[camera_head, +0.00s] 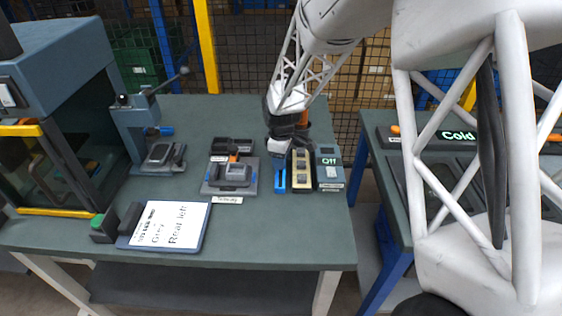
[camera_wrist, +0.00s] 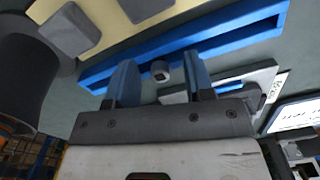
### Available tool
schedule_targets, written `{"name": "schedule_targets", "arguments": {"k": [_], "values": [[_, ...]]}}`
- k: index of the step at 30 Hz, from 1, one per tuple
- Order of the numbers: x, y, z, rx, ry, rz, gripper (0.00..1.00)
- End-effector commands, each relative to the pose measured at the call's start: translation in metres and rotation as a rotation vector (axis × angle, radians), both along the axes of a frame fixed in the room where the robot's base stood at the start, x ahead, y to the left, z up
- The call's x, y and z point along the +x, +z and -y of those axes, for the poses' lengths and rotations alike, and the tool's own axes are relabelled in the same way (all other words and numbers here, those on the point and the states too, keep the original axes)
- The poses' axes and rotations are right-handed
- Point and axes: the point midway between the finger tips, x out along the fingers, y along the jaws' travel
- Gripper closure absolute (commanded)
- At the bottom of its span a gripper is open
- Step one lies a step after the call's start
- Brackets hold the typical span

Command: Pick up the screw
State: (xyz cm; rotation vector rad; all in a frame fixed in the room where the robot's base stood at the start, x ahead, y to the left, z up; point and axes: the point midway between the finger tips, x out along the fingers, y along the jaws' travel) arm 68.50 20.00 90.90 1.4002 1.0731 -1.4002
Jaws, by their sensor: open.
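The screw (camera_wrist: 160,71) shows in the wrist view as a small grey round-headed piece at the blue tray (camera_wrist: 240,32). My gripper (camera_wrist: 160,60) is open, with its two blue fingers on either side of the screw. I cannot tell how far the fingertips are from the screw in depth. In the head view, my gripper (camera_head: 280,148) is over the back end of the narrow blue tray (camera_head: 280,183). The screw cannot be made out there.
A clipboard (camera_head: 165,225) lies at the front. A hand press (camera_head: 130,125) stands farther left.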

Motion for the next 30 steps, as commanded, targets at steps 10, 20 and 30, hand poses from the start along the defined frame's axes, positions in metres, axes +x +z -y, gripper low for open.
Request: {"name": "schedule_targets", "arguments": {"k": [10,20,30], "values": [[0.0,0.0,0.0,0.0,0.0,0.0,0.81],[0.0,0.0,0.0,0.0,0.0,0.0,1.0],[0.0,0.011,0.0,0.0,0.0,0.002,1.0]]}}
